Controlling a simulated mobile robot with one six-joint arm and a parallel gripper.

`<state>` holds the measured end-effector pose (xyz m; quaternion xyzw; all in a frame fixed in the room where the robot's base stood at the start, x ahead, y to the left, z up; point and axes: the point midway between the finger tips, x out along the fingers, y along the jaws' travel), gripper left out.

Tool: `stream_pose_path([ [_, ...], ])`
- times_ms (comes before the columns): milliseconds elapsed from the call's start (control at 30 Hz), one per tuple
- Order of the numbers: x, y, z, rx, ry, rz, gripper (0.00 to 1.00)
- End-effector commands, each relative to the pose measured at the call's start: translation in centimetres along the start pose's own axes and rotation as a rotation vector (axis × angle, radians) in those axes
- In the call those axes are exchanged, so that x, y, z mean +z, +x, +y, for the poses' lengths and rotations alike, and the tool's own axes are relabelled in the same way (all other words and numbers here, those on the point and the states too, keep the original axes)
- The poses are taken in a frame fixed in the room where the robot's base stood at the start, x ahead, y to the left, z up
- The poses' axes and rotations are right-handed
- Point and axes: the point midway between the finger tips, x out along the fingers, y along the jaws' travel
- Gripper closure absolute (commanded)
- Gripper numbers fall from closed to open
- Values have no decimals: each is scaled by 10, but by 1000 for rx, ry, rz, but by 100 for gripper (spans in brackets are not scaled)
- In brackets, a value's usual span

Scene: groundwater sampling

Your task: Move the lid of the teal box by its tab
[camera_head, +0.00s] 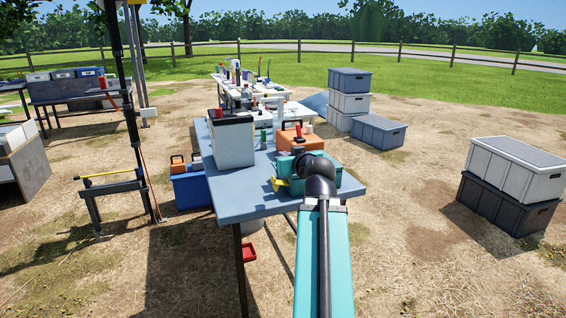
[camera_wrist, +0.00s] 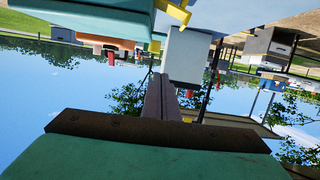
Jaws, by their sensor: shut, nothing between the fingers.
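The teal box (camera_head: 286,167) sits at the near end of the blue-grey table, partly hidden behind my arm. A yellow tab (camera_head: 280,184) sticks out at its left side. In the wrist view, which is upside down, the teal box (camera_wrist: 85,19) fills the upper left, and yellow parts (camera_wrist: 178,13) show at its right end. My gripper (camera_wrist: 161,78) is shut and empty, its fingers together, apart from the tab in the picture. In the head view my arm hides the gripper. I cannot tell whether the lid is seated.
On the table (camera_head: 245,203) stand a white bin with a dark lid (camera_head: 232,142) and an orange case (camera_head: 300,137) behind the teal box. A blue cooler (camera_head: 190,189) stands left of the table. Stacked crates (camera_head: 512,180) stand at right. Open ground lies between.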

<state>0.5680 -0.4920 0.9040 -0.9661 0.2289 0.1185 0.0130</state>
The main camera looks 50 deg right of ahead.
Motion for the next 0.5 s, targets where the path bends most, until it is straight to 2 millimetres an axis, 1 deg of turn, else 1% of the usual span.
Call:
stream_pose_path([
  [100,4,-3,0,0,-1,0,100],
  [500,1,-13,0,1,0,-1,100],
])
